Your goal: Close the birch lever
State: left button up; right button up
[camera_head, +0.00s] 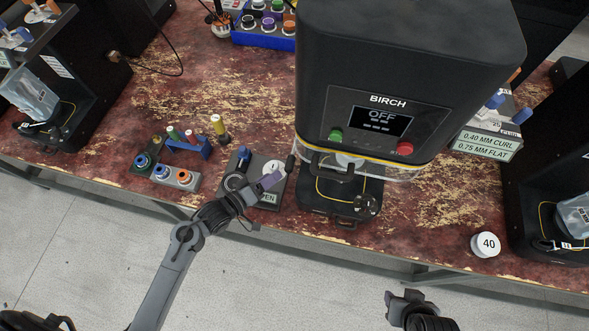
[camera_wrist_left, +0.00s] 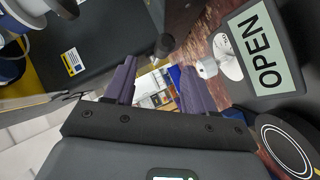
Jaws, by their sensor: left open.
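The black BIRCH machine (camera_head: 400,70) stands at the centre of the bench, its screen reading OFF. A dark lever (camera_head: 290,163) with a rounded end shows at its left front, close to my left fingertips. In the left wrist view the lever's knob (camera_wrist_left: 164,45) lies just beyond and between my fingers, apart from them. My left gripper (camera_head: 272,181) is open; its two purple fingers (camera_wrist_left: 158,85) hold nothing. An OPEN label (camera_wrist_left: 262,48) sits beside it, partly hidden in the head view (camera_head: 268,198). My right gripper (camera_head: 405,296) is low, off the bench; its jaws are unclear.
A holder with blue and orange rings (camera_head: 175,178) and a blue rack (camera_head: 188,147) stand left of my left gripper. Labelled boxes (camera_head: 487,140) stand right of the machine. The bench between is clear.

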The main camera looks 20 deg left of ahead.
aim_at(289, 165)
pick_arm(q)
jog(key=b+x, duration=0.1)
jog(key=x, duration=0.2)
jog(key=b+x, duration=0.1)
jog(key=x, duration=0.3)
jog(key=b+x, duration=0.1)
jog(key=x, duration=0.3)
jog(key=shift+w+f, duration=0.2)
jog(key=shift+f, duration=0.2)
pick_arm(e)
notch_tip(289, 165, down, 4)
jog(key=shift+a+r, duration=0.1)
jog(key=shift+r, duration=0.05)
pick_arm(q)
grip_shut()
